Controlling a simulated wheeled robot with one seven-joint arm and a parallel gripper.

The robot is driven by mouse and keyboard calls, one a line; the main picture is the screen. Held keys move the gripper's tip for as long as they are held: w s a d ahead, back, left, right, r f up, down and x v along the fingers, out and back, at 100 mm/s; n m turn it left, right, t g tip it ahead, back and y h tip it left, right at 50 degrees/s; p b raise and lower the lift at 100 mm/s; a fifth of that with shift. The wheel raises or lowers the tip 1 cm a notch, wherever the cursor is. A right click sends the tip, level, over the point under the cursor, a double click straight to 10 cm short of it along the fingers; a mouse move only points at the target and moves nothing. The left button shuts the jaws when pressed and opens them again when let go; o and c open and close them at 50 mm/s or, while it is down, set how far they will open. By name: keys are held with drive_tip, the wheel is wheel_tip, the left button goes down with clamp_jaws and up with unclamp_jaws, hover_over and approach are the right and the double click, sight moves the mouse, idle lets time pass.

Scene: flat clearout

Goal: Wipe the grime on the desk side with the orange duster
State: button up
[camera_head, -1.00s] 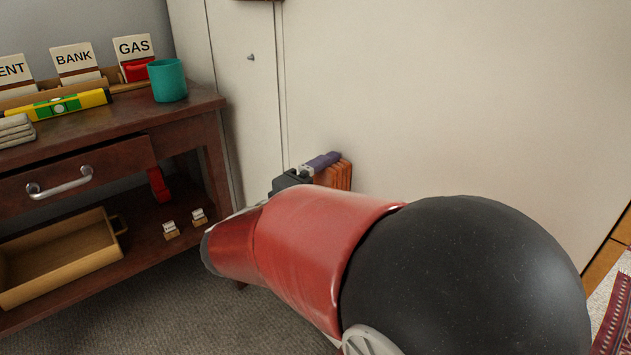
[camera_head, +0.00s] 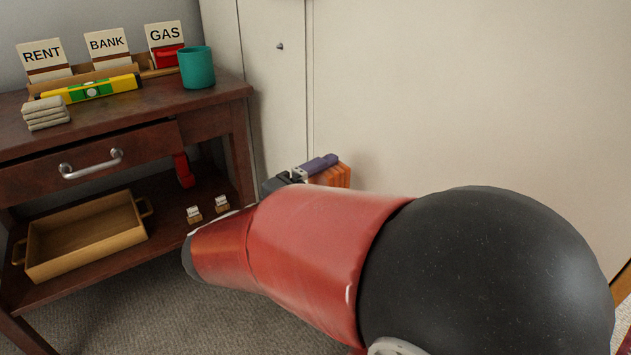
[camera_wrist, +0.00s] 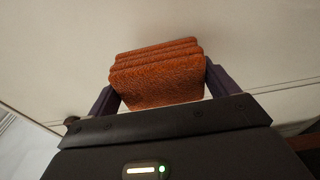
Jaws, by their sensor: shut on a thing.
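The orange duster (camera_head: 331,177) is held up in front of the pale wall, right of the desk. In the wrist view the orange duster (camera_wrist: 156,78) is a ribbed block between the two purple fingers of my gripper (camera_wrist: 160,88). My gripper (camera_head: 317,166) is shut on it; my red arm hides part of both in the head view. The wooden desk (camera_head: 215,92) stands at the left, with a drawer and a lower shelf. I cannot make out any grime on the desk side facing right.
On the desk top are a teal cup (camera_head: 197,68), a yellow-green level (camera_head: 92,89), folded cloths (camera_head: 46,113) and a card rack (camera_head: 112,68). A wooden tray (camera_head: 85,238) and small labelled blocks (camera_head: 208,209) are on the lower shelf. Carpet shows below.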

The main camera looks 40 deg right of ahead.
drive_tip(key=shift+w+a, duration=0.1)
drive_tip(key=shift+a, duration=1.4)
